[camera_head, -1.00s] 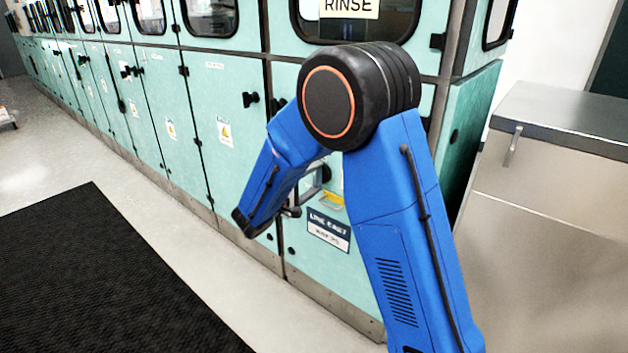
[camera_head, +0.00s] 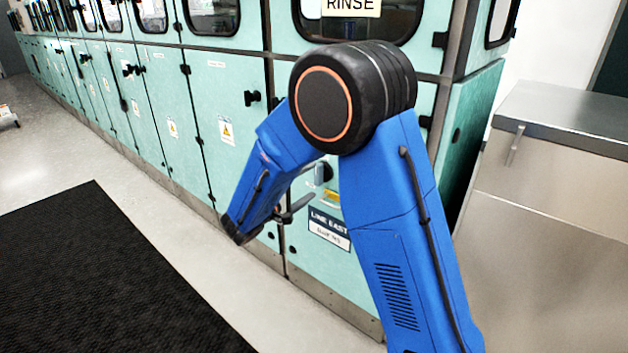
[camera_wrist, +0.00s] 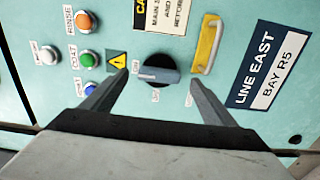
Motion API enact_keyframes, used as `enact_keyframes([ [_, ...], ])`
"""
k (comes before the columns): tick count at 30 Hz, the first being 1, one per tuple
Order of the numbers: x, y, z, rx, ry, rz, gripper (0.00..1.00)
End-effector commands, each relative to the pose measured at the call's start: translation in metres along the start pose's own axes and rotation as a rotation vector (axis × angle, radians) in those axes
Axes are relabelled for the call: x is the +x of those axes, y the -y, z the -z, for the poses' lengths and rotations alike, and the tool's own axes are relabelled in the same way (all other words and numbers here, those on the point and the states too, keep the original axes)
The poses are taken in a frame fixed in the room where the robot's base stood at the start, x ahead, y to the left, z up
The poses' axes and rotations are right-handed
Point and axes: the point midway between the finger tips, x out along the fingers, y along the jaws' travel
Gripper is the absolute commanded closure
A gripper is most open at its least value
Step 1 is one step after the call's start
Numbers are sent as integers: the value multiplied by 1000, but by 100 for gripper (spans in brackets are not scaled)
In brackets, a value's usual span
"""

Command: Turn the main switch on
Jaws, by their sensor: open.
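The main switch (camera_wrist: 160,74) is a dark round rotary knob with a grey bar grip, on the mint-green panel in the wrist view. Its bar lies roughly left to right in that picture. Small labels sit to its left and below; I cannot read them surely. My gripper (camera_wrist: 158,80) is open, with one finger on each side of the knob in the picture. I see no clear contact, and the remaining depth is hard to judge. In the head view the switch (camera_head: 322,172) shows beside my forearm, and my gripper (camera_head: 285,214) is partly hidden.
Several push buttons, including an orange one (camera_wrist: 87,22) and a green one (camera_wrist: 88,60), are on the other side. A metal cabinet (camera_head: 560,200) stands at right.

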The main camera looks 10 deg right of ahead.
Motion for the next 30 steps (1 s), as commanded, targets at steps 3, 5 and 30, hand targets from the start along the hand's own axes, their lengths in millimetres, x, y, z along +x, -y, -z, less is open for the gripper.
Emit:
enact_keyframes([
  [3, -24, 0, 1, 0, -3, 0, 20],
  [5, -35, 0, 1, 0, -4, 0, 20],
  [30, -135, 0, 0, 0, 1, 0, 20],
])
